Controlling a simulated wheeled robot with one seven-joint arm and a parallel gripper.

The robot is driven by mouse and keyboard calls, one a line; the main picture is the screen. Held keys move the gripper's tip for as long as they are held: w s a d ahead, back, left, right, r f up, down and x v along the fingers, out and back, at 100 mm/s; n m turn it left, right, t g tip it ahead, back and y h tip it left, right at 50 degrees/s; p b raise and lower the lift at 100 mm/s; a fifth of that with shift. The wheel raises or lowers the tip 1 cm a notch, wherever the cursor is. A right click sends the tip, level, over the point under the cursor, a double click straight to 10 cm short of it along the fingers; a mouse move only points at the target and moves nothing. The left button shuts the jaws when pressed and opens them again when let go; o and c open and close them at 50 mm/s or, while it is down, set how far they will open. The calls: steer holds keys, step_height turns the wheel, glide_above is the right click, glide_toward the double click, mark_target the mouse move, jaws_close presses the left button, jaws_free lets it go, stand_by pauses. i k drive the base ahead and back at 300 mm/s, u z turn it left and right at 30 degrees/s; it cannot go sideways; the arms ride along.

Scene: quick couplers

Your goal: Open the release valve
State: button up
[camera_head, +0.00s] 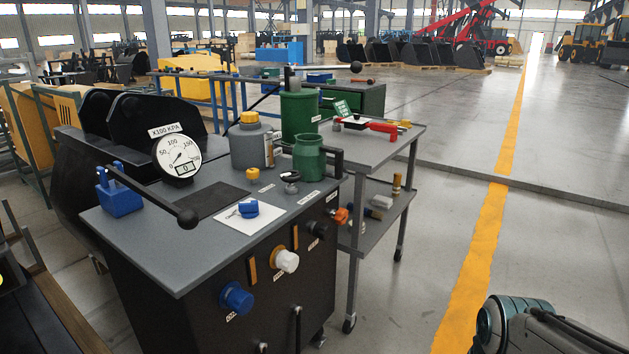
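A black bench with a grey top (140,213) stands left of centre. A small dark round-handled valve (290,178) sits on its top, beside the green canister (309,158). A label lies near it, but the text is too small to read, so I cannot tell for sure that this is the release valve. Its open or closed state cannot be made out. Part of my arm (515,310) shows at the bottom right, well apart from the bench. My gripper is not visible.
The bench top holds a pressure gauge (177,157), a blue block with a long black lever (150,196) and a grey bottle (249,145). Blue (237,298), white (286,260) and black (317,230) couplers project from its front. A tool cart (390,150) stands behind. Floor at right is clear.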

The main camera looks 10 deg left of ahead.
mark_target(291, 176)
steer(key=u, duration=0.75)
steer(key=i, duration=1.3)
steer(key=z, duration=0.7)
